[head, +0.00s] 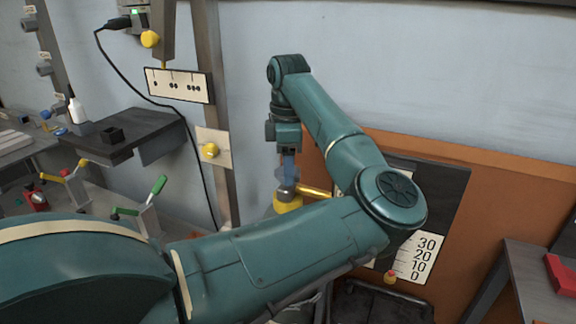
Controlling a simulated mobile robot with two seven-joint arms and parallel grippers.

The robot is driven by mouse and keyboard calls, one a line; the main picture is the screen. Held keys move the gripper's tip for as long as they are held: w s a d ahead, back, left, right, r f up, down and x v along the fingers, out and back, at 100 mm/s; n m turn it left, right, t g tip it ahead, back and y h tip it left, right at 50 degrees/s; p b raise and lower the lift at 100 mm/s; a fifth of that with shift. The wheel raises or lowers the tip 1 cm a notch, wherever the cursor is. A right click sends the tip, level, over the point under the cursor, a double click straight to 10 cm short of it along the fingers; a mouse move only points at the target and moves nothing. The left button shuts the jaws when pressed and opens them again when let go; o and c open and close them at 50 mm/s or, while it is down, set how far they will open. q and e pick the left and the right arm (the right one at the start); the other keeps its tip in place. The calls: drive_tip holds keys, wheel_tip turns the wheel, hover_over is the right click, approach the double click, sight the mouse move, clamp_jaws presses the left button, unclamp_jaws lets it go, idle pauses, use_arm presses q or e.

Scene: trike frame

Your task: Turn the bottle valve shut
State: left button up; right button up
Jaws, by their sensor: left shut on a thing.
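My left arm comes in from the left and reaches across the middle of the head view, then bends back up to the wrist. My left gripper (287,168) points down and is shut on the blue bottle valve (287,173). The valve sits on a grey metal stem above the yellow top of a bottle (288,204). A yellow pipe (318,192) runs from the stem to the right. My arm hides most of the bottle below its top. The turn position of the valve cannot be read. My right gripper is out of view.
An orange panel (450,205) with a dark board and a number scale (417,257) stands behind my arm. A dark shelf (125,138) and green and yellow levered clamps are on the left. A red object (562,274) lies on a bench at the right edge.

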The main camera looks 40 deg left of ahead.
use_arm(q)
drive_tip(key=shift+m, duration=0.6)
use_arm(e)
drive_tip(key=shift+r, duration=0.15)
use_arm(q)
drive_tip(key=o, duration=1)
drive_tip(key=shift+c, duration=0.2)
wheel_tip(320, 180, up, 13)
drive_tip(key=p, duration=0.1)
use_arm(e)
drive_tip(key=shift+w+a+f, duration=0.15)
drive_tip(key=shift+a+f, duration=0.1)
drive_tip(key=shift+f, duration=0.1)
use_arm(q)
drive_tip(key=shift+r, duration=0.1)
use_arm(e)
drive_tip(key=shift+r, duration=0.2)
